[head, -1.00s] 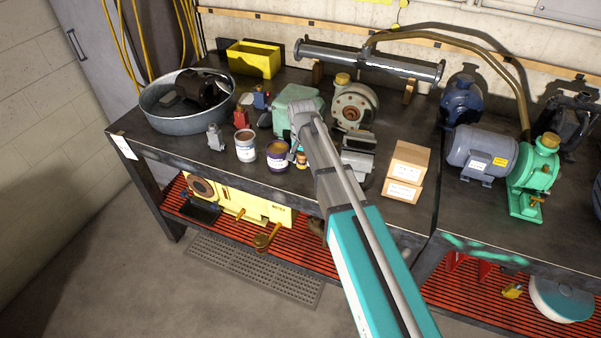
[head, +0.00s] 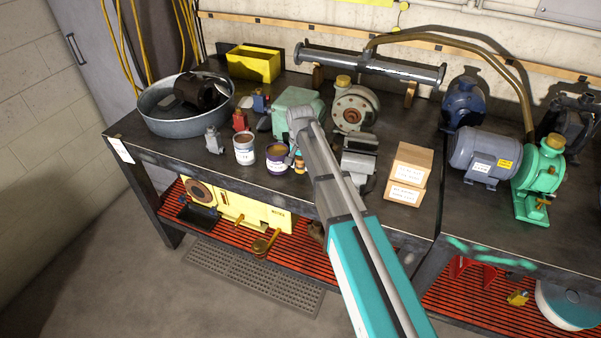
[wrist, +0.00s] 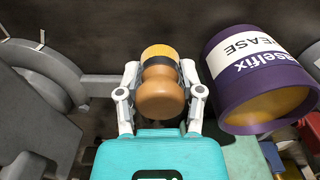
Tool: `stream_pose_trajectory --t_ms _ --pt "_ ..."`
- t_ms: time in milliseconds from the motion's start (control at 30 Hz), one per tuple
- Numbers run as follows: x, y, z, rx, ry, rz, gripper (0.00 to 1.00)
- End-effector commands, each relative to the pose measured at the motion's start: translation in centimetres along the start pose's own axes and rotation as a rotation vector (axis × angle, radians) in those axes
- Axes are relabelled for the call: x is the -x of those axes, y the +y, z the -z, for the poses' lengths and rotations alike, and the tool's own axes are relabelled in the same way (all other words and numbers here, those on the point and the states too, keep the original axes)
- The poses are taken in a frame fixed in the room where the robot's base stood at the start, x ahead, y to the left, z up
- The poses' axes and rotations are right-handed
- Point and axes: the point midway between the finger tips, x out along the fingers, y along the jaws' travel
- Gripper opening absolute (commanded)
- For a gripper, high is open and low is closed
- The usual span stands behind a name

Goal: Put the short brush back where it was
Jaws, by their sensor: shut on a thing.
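The short brush (wrist: 161,95), with a rounded orange-brown wooden handle and a dark band, stands between my fingers in the wrist view. My gripper (wrist: 161,92) is shut on it. In the head view my gripper (head: 296,156) is over the front of the bench, just right of a purple grease can. The brush (head: 300,168) shows there only as a small orange and dark piece, mostly hidden by my gripper. I cannot tell whether its lower end touches the bench.
The open purple can (head: 276,160) is close beside my gripper, with a white can (head: 244,150) left of it. A grey vise (head: 358,160) stands to the right, then stacked cardboard boxes (head: 408,170). A green housing (head: 300,100) is behind.

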Motion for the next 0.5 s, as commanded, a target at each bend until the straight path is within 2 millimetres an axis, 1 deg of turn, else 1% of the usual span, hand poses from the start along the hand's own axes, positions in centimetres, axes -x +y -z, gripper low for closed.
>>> stream_pose_trajectory --t_ms 33,200,333,500 --pt "-0.9 0.0 -0.1 0.0 0.0 0.0 0.11" --pt "-2.2 0.0 -0.1 0.0 0.0 0.0 0.11" --pt "-2.6 0.0 -0.1 0.0 0.0 0.0 0.11" --pt "-2.6 0.0 -0.1 0.0 0.0 0.0 0.11"
